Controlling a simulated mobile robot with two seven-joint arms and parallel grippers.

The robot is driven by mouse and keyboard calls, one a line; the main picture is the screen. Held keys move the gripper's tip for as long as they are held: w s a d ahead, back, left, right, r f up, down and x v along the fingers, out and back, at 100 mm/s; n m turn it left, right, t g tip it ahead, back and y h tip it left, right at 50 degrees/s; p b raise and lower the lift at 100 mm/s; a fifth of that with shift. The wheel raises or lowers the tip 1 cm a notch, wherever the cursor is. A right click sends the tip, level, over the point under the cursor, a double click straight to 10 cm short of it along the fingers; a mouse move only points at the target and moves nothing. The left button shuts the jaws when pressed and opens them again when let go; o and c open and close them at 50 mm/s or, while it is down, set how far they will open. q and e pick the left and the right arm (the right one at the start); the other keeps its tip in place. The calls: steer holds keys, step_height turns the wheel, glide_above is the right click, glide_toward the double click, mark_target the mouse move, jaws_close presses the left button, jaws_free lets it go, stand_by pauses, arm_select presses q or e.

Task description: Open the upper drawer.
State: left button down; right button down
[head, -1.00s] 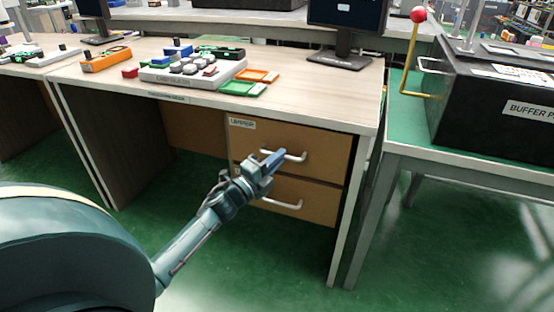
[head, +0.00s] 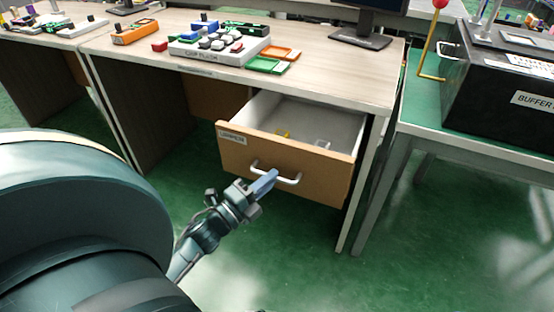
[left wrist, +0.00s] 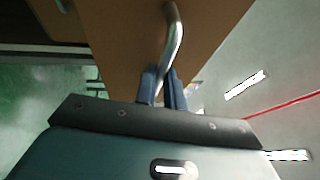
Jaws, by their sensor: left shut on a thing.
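The upper drawer (head: 300,171) stands well out from the desk, its white inside showing and a label on its front at the left. Its silver bar handle (head: 289,181) is on the brown front. In the left wrist view the two blue fingers (left wrist: 162,88) close around the handle (left wrist: 174,38), with the drawer front behind. A small yellow item (head: 283,133) and a pale item (head: 322,144) lie inside the drawer. The lower drawer is hidden behind the upper one. My right gripper is not in view.
The desk top (head: 340,75) holds a grey button box (head: 219,51), orange and green trays, and a monitor (head: 360,36). A green-topped table (head: 490,143) with a black box stands at the right. The green floor before the drawer is clear.

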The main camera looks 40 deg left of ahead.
arm_select(q)
steer(key=shift+s+d, duration=0.15)
steer(key=shift+s, duration=0.5)
steer(key=shift+s+d, duration=0.15)
steer(key=shift+s, duration=0.45)
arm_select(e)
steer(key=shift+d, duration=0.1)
arm_select(q)
steer(key=c, duration=1.5)
jaws_free()
steer(key=p+v, duration=0.1)
steer(key=v, duration=1.2)
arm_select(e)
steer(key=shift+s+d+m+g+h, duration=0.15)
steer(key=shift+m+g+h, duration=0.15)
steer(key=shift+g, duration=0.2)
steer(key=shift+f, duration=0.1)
